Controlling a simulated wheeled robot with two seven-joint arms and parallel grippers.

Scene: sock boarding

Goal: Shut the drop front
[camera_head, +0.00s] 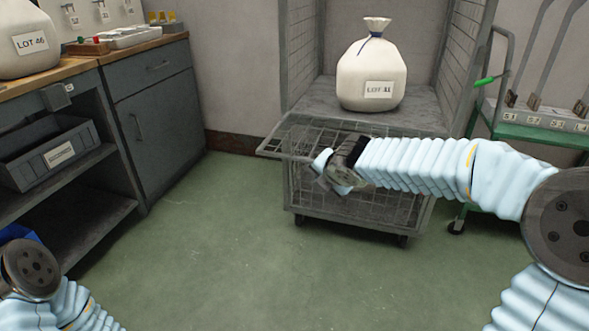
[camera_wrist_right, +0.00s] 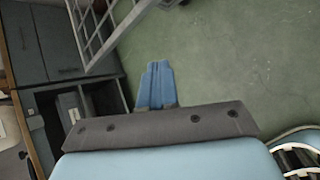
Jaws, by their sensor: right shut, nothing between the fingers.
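The wire cage trolley (camera_head: 360,215) stands against the back wall, its upper front open. Its drop front (camera_head: 287,142) is a wire mesh panel that sticks out toward me, lowered, from the deck's front edge. My right forearm and gripper hide its right part. My right gripper (camera_head: 328,172) is at the panel's near side; I cannot tell if they touch. In the right wrist view the blue fingers (camera_wrist_right: 155,84) are together and empty, and the panel's mesh (camera_wrist_right: 98,28) is above them, apart from the tips. My left arm shows at the lower left, its gripper outside the view.
A white tied sack (camera_head: 371,78) labelled LOT stands on the trolley deck. A grey cabinet and workbench (camera_head: 155,110) with another sack (camera_head: 27,45) line the left. A green cart (camera_head: 540,132) stands at the right. The green floor (camera_head: 200,255) in front is clear.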

